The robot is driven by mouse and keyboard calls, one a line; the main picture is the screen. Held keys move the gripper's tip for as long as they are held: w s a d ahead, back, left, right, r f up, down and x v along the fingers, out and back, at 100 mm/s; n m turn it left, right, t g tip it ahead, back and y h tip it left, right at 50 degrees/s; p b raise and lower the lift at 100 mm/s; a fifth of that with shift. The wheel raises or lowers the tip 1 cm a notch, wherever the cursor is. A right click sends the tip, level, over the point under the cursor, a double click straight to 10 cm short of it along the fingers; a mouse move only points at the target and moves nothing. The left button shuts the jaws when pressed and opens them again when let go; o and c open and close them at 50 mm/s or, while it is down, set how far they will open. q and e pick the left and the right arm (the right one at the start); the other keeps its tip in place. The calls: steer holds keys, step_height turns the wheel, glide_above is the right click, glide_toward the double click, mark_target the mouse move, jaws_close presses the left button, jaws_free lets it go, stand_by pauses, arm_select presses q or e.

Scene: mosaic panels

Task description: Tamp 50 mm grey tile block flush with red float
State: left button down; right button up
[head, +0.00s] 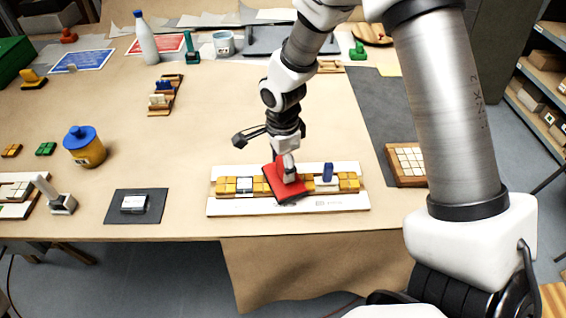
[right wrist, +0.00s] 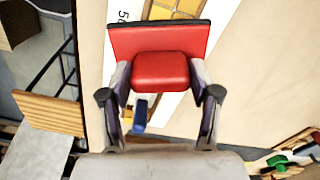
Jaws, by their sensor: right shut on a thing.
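My right gripper (head: 287,152) is shut on the handle of the red float (head: 282,186). The float is tilted and overlaps the middle of a white panel (head: 225,207) with a row of tile blocks; I cannot tell whether it touches them. In the right wrist view my right gripper (right wrist: 160,95) has a finger on each side of the red float (right wrist: 158,42). A grey-white tile block (head: 244,184) sits in the row left of the float, between yellow tile blocks (head: 226,185). Any tile directly under the float is hidden. My left gripper is not in view.
A blue-handled piece (head: 327,172) stands on the row right of the float. A dark mat (head: 118,215) with a pale block lies to the left, near a yellow jar (head: 86,150). A wooden tile tray (head: 402,180) is at the right. The panel lies near the table's front edge.

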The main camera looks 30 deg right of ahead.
steer(key=shift+s+f, duration=0.15)
stand_by(0.3)
steer(key=r+p, duration=0.5)
steer(key=r, duration=0.2)
steer(key=shift+w+r+p, duration=0.1)
steer(key=shift+w+p, duration=0.1)
steer(key=shift+p, duration=0.15)
